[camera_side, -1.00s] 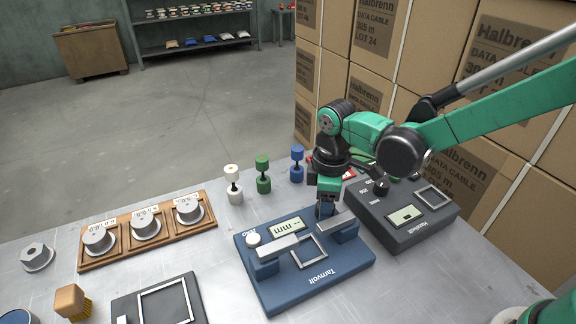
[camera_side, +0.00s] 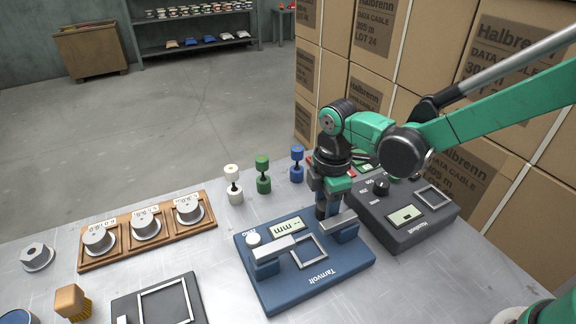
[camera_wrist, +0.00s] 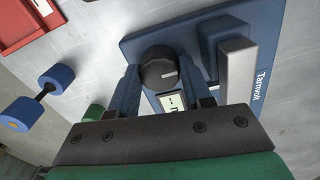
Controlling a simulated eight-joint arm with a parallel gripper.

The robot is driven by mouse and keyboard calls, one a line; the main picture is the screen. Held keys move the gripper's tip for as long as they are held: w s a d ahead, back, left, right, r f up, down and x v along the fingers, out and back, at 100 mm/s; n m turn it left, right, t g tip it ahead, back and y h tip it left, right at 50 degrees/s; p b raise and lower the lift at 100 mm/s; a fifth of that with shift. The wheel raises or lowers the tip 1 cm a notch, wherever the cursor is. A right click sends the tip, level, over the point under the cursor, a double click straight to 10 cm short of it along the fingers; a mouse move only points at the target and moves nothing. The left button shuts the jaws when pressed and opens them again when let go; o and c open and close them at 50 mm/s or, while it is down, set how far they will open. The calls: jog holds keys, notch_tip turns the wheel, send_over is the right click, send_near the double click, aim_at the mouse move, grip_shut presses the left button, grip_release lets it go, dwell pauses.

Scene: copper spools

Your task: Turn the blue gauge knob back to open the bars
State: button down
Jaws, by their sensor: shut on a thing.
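My gripper (camera_side: 322,213) points down at the gauge's back right corner. In the wrist view, its two fingers stand on either side of the black round knob (camera_wrist: 159,68) and are shut on it. A pale mark shows on the knob's top. In the side view the fingers mostly hide the knob.
A dark grey gauge (camera_side: 410,225) with its own black knob (camera_side: 381,187) stands close on the right. White, green (camera_side: 263,174) and blue (camera_side: 297,163) spools stand behind. A wooden tray (camera_side: 150,238) with several weights is on the left. Stacked cartons rise behind the arm.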

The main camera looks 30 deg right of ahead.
jog(key=shift+c, duration=1.9)
grip_release()
